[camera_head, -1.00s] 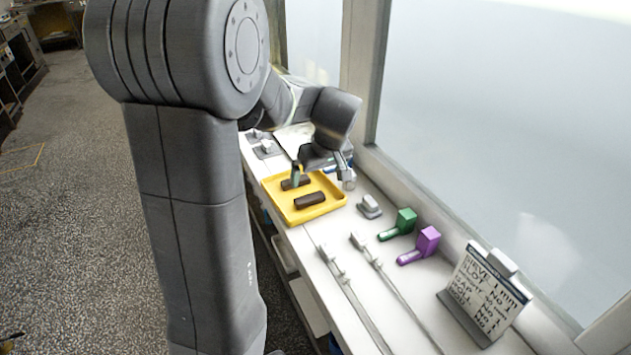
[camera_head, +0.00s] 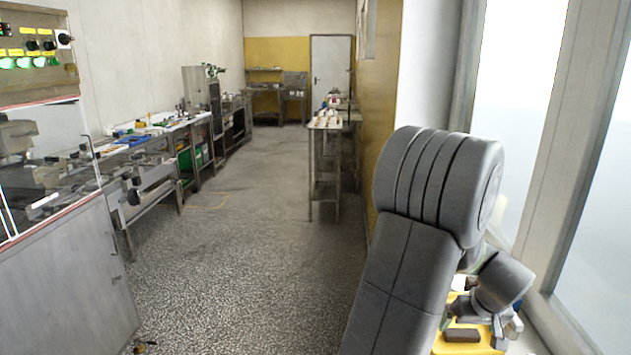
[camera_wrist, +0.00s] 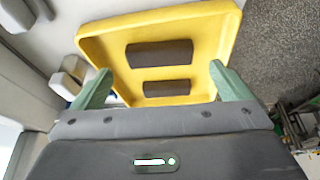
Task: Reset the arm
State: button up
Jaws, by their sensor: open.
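My gripper (camera_wrist: 163,84) is open, with its two green fingers spread wide and nothing between them. In the wrist view it is over the yellow tray (camera_wrist: 228,32), which holds two dark brown bars, one larger in view (camera_wrist: 160,54) and one smaller (camera_wrist: 166,88). The fingers appear on either side of the bars; I cannot tell the height gap. In the head view the tray (camera_head: 484,349) shows only at the bottom right edge, with one brown bar (camera_head: 462,335) visible, and my arm hides much of that area.
A window runs along the right. An open speckled floor (camera_head: 230,260) lies ahead. A steel workbench (camera_head: 150,130) with equipment stands on the left, a glazed machine (camera_head: 50,190) at the near left, and a narrow table (camera_head: 330,124) farther back.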

aim_at(462, 334)
jog(key=x, duration=0.4)
jog(key=shift+f, duration=0.25)
jog(key=shift+r, duration=2.2)
jog(key=shift+f, duration=0.1)
